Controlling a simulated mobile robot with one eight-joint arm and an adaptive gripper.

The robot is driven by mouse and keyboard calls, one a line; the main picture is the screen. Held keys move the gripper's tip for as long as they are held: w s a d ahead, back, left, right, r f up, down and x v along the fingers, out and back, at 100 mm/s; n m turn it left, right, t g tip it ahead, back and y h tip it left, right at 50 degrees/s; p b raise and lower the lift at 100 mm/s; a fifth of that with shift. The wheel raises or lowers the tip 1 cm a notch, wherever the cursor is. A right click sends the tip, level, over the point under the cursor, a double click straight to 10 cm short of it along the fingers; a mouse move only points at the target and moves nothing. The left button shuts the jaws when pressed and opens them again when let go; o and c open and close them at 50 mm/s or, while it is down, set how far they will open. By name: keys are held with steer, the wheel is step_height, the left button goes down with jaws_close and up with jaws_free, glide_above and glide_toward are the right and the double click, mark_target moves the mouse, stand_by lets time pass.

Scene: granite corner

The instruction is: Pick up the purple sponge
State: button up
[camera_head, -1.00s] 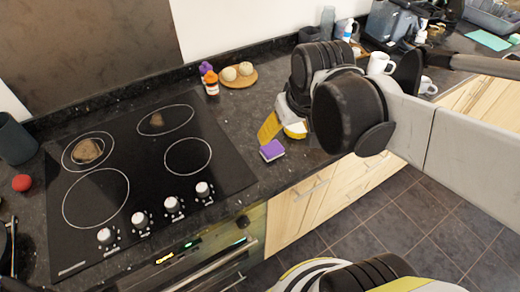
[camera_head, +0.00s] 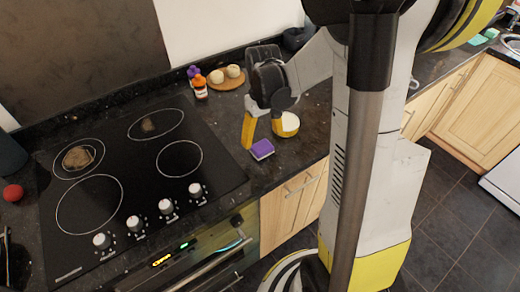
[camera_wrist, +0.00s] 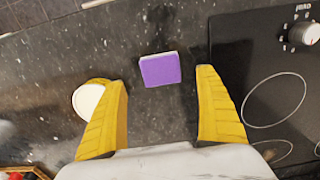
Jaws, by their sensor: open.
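The purple sponge (camera_head: 262,149) lies on the dark granite counter, just right of the hob, near the front edge. In the wrist view the sponge (camera_wrist: 160,70) shows its purple face and a thin white edge. My gripper (camera_head: 266,136) is open, with yellow fingers pointing down over the counter behind the sponge. In the wrist view my gripper (camera_wrist: 164,105) has its two fingers wide apart and nothing between the tips. The sponge lies a little beyond the tips, within the gap's width. Whether the fingers touch the counter I cannot tell.
A round white-topped item (camera_wrist: 88,99) sits beside one finger; it also shows in the head view (camera_head: 287,122). The black hob (camera_head: 140,180) with knobs lies left. Behind stand an orange bottle (camera_head: 200,86) and a wooden board (camera_head: 226,80) with round pale items.

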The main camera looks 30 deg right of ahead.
mark_target(262, 147)
step_height(262, 147, down, 5)
steer(key=shift+a+f+b, duration=0.1)
steer(key=shift+f+b, duration=0.1)
steer(key=shift+b, duration=1.05)
steer(key=shift+r, duration=0.1)
steer(key=c, duration=1)
steer(key=shift+r+p, duration=0.45)
steer(key=shift+r, duration=0.25)
step_height(262, 147, up, 3)
steer(key=shift+r+p, duration=0.1)
steer(key=shift+p, duration=0.6)
steer(key=s+d+r+p, duration=0.1)
steer(key=s+d+r, duration=0.1)
steer(key=s+d+r+p, duration=0.1)
steer(key=s+d+r, duration=0.1)
steer(key=s+d, duration=0.1)
steer(key=s+d+r+p, duration=0.1)
steer(key=s+d+r, duration=0.1)
steer(key=s+d, duration=0.1)
steer(key=shift+s+d+r, duration=0.1)
steer(key=shift+d+r, duration=0.1)
